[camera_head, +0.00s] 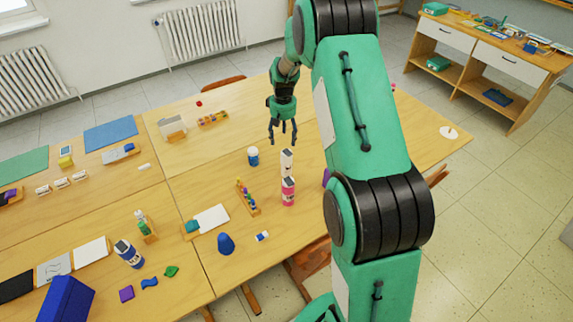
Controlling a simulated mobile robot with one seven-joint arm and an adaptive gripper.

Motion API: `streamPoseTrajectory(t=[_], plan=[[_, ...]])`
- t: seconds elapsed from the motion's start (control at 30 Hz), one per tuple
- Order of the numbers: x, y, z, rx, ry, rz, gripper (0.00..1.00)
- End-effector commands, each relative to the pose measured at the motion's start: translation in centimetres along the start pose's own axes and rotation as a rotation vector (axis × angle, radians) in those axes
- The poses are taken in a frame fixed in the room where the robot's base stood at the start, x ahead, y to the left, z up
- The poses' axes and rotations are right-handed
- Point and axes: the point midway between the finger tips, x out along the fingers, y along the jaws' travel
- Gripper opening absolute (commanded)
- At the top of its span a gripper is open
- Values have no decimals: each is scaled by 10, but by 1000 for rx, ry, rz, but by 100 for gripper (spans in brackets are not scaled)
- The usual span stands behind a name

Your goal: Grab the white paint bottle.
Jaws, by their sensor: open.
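A white paint bottle (287,162) stands on the wooden table, directly behind a pink bottle (288,192), which hides its lower part. My gripper (283,137) hangs pointing down, a little behind and above the white bottle in the picture. Its dark fingers are spread and hold nothing. I cannot tell its exact height above the table.
A blue-and-white jar (253,156) stands left of the white bottle. A rack of small coloured bottles (247,197), a blue cone-like object (226,243) and a white card (211,218) lie nearer. The wooden table (205,180) has bare room left of the jar.

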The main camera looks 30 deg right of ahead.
Motion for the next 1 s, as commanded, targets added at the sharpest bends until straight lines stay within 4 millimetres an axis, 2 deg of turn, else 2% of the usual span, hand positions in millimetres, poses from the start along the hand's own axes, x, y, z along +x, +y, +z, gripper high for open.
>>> streamPoseTrajectory(t=[0.03,0.2,0.77,1.0], plan=[[10,5,-2,2,-7,-2,63],[32,13,-5,4,-20,-5,63],[41,16,-6,4,-23,-6,63],[65,15,-5,4,-25,-6,63]])
